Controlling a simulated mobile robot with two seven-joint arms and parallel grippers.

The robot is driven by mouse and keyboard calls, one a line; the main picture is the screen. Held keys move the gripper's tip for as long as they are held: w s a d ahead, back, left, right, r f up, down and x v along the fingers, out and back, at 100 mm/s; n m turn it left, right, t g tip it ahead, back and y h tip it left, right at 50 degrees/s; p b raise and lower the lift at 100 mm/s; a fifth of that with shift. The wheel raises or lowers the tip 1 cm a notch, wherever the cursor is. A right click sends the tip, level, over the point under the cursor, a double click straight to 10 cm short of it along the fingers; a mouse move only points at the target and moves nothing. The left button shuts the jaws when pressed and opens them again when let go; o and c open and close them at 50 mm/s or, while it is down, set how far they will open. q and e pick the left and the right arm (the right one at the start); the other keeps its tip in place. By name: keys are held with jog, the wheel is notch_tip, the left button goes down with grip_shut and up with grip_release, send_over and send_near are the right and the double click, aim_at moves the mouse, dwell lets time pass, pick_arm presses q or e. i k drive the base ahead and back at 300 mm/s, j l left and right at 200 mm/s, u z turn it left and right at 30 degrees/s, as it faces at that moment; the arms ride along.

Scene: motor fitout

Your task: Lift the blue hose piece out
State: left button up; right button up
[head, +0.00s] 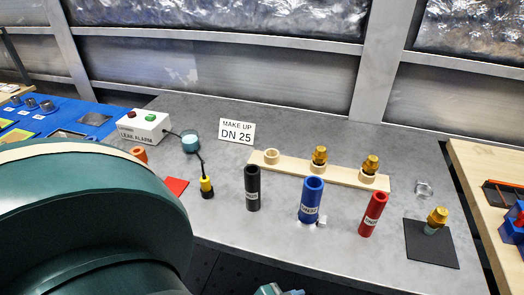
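The blue hose piece (311,200) stands upright on the grey table, with its open end up and a white label near its lower part. A black hose piece (252,187) stands to its left and a red hose piece (373,214) to its right, leaning slightly in the picture. A small pale clip-like part (321,221) is at the blue piece's lower right; I cannot tell whether they touch. Neither gripper's fingers show. A large teal arm part of mine fills the lower left, and a small teal and grey part shows at the bottom edge.
Behind the hoses, a wooden rack (340,174) holds brass fittings (369,166). A brass fitting (437,217) stands on a black mat (430,244) at right. A leak alarm box (144,125) and yellow-black probe (206,187) are left. A sign (237,131) reads "MAKE UP DN 25".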

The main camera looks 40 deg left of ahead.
aim_at(313, 186)
jog(key=j+u, duration=0.15)
jog(key=u, duration=0.75)
